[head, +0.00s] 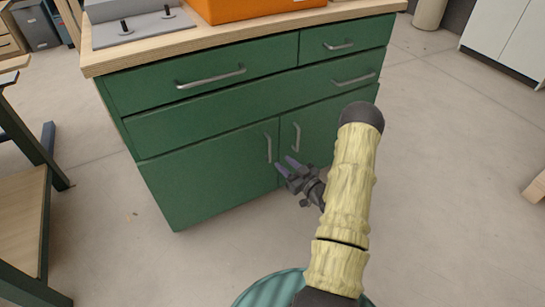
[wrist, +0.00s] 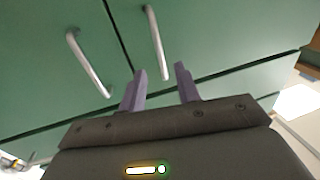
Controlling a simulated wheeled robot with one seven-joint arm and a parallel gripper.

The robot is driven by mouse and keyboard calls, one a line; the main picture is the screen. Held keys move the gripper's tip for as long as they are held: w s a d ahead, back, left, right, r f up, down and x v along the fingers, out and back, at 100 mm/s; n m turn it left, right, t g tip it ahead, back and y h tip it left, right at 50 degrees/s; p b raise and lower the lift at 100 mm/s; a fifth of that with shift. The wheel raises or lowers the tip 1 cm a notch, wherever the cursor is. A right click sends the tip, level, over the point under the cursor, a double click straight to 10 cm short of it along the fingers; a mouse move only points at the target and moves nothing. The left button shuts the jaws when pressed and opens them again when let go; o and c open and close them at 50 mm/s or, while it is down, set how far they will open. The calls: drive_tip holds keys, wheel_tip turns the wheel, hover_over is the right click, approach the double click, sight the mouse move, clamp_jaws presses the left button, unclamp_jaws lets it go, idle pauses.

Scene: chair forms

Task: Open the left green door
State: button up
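The left green door (head: 205,178) is shut, low on the green cabinet. Its upright metal handle (head: 268,147) is near its right edge. The right green door (head: 315,137) beside it is also shut, with its own handle (head: 297,137). My gripper (head: 287,165) is in front of the doors near their meeting edges, just below the handles in the head view. In the wrist view, my gripper (wrist: 161,72) is open and empty, with one bar handle (wrist: 157,42) seen between its two fingertips. Another handle (wrist: 88,65) is left of them. Contact is not visible.
Green drawers (head: 205,83) with bar handles sit above the doors, under a wooden top (head: 180,48) carrying an orange box (head: 240,8). A wooden workbench (head: 22,215) stands at the left. The floor (head: 450,150) right of the cabinet is mostly clear.

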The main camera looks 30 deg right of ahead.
drive_tip(key=b+x, duration=0.2)
drive_tip(key=x, duration=0.5)
drive_tip(key=shift+w+b, duration=0.3)
drive_tip(key=shift+a, duration=0.1)
clamp_jaws()
